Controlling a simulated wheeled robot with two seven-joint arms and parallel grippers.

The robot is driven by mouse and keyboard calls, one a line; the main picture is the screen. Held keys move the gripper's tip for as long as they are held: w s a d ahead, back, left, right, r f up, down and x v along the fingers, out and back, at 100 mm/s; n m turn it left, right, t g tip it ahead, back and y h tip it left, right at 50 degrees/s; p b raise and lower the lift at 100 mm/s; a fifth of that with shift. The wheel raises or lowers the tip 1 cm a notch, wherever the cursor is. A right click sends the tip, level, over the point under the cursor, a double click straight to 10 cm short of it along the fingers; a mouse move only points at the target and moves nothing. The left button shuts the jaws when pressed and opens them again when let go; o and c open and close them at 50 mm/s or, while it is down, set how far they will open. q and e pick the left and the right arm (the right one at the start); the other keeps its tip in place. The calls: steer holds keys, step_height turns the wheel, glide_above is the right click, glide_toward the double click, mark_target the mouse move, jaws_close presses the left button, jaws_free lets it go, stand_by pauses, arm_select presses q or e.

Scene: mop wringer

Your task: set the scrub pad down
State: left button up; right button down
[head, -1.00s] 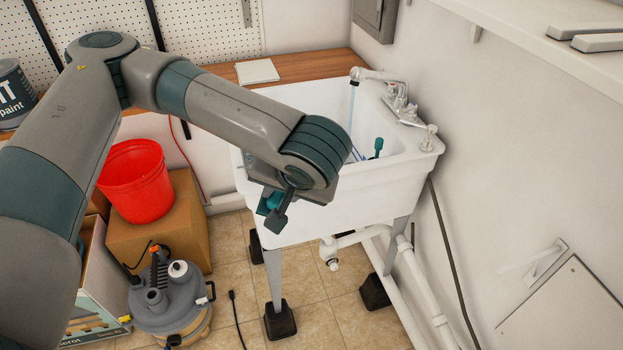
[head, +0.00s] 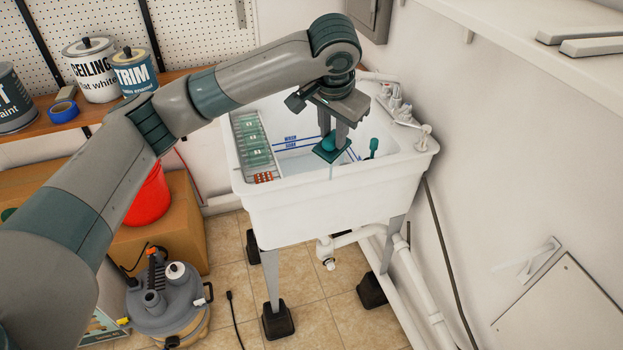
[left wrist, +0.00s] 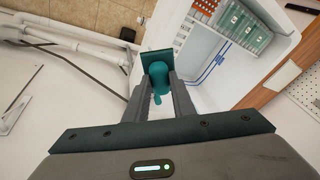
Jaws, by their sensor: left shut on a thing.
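My left gripper (head: 334,140) is over the white utility sink (head: 335,200), pointing down. It is shut on the scrub pad (head: 326,154), a flat dark teal square with a rounded teal grip between the fingers. The left wrist view shows the pad (left wrist: 155,57) beyond the fingertips. The pad is near the sink's front wall; I cannot tell whether it touches anything below. A separate teal handle (head: 372,146) stands in the sink to its right. My right gripper is in neither view.
A greenish ribbed panel (head: 252,140) lies along the sink's left side, with blue lines beside it. The faucet (head: 392,97) is at the back right. Paint cans (head: 90,68) stand on the wooden counter. A red bucket (head: 150,198) and a grey canister machine (head: 165,300) are lower left.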

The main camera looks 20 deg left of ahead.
arm_select(q)
steer(key=w+a+f+m+g+h, duration=0.2)
steer(key=w+a+f+m+g, duration=0.1)
steer(key=w+a+f+m, duration=0.3)
step_height(320, 180, down, 2)
steer(key=w+a, duration=0.1)
steer(key=w, duration=0.1)
steer(key=shift+w+a+f+p, duration=0.25)
steer(key=shift+w+a+p, duration=0.1)
steer(key=shift+f+p, duration=1.05)
steer(key=shift+f, duration=2.05)
steer(key=shift+f+p, duration=0.65)
steer(key=shift+f, duration=1.25)
